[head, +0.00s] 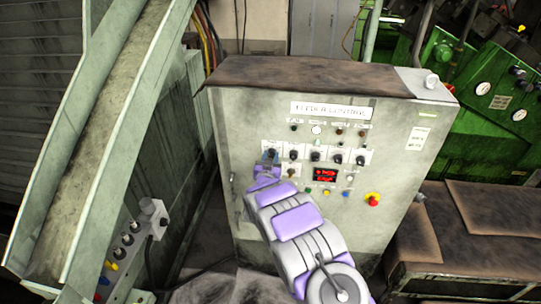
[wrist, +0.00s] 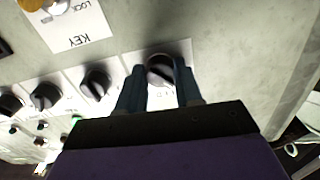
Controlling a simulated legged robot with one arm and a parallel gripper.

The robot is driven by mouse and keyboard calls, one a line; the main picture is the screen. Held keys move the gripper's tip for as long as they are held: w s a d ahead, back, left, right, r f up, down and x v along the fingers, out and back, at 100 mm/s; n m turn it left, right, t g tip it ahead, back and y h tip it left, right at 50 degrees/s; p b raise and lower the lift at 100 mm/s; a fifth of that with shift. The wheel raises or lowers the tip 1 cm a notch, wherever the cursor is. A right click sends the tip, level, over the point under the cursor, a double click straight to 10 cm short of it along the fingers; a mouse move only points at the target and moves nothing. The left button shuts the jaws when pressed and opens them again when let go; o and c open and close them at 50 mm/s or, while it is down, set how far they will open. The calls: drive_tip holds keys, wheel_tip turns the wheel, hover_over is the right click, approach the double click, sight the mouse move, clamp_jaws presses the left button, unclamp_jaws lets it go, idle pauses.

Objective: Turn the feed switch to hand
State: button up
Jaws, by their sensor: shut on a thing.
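The feed switch is a black rotary knob on a white plate, at the left end of the upper knob row on the grey control box. It shows in the wrist view (wrist: 160,69) between the two blue-grey fingers of my gripper (wrist: 156,78). Its label is partly hidden behind the fingers. The knob's pointer mark lies at a slant. In the head view my gripper (head: 268,160) reaches up to the same knob and covers most of it. My gripper is shut on the knob.
More black knobs (head: 315,156) stand to the right in the row. Below are a key switch (head: 291,172), a red display (head: 325,174), small buttons and a red emergency stop (head: 373,199). A sloping metal chute (head: 105,130) is at the left, green machinery (head: 490,90) at the right.

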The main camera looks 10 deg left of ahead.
drive_tip(key=shift+f+n, duration=0.2)
drive_tip(key=shift+n, duration=0.2)
drive_tip(key=o, duration=0.8)
drive_tip(key=shift+a+f, duration=0.1)
drive_tip(key=shift+o, duration=1.2)
drive_tip(key=shift+r, duration=0.2)
drive_tip(key=s, duration=1.7)
drive_tip(key=shift+s+a+p, duration=0.15)
drive_tip(key=shift+a+p, duration=0.25)
drive_tip(key=shift+p, duration=0.05)
